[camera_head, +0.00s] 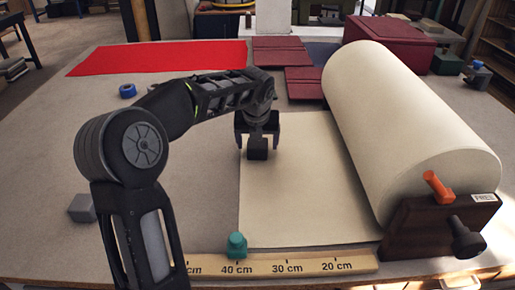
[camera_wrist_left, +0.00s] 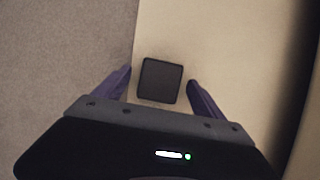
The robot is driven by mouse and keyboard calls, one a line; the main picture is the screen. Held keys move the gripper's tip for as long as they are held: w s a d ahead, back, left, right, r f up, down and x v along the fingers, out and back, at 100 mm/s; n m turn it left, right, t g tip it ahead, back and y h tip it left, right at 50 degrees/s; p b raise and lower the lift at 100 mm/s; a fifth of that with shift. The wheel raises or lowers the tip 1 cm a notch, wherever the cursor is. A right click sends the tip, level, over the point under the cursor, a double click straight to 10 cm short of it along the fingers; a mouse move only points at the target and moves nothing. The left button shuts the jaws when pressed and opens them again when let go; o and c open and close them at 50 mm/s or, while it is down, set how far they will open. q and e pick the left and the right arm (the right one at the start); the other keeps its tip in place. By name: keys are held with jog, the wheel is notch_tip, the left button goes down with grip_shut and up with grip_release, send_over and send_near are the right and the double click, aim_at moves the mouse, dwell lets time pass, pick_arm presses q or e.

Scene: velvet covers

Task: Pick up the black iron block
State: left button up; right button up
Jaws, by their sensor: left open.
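The black iron block (camera_head: 258,154) is a small dark cube on the left part of the cream sheet that comes off the big roll. In the left wrist view the block (camera_wrist_left: 160,80) shows from above as a dark square on the sheet, near the sheet's left edge. My left gripper (camera_head: 258,143) is over the block, pointing down. In the left wrist view its two fingers (camera_wrist_left: 160,88) are apart, one on each side of the block's near part, with a gap on both sides. Whether the fingertips are level with the block is hard to tell. My right gripper is not in view.
The large cream roll (camera_head: 400,110) stands on the right in a dark wooden holder (camera_head: 425,228). A wooden ruler (camera_head: 300,265) with a teal piece (camera_head: 237,245) lies in front. A grey block (camera_head: 82,208) is at left. Red cloth (camera_head: 160,57) and dark red covers (camera_head: 285,50) lie behind.

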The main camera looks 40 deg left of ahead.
pick_arm(q)
jog(key=shift+x, duration=0.75)
grip_shut()
dwell(0.7)
jog(key=shift+r, duration=0.15)
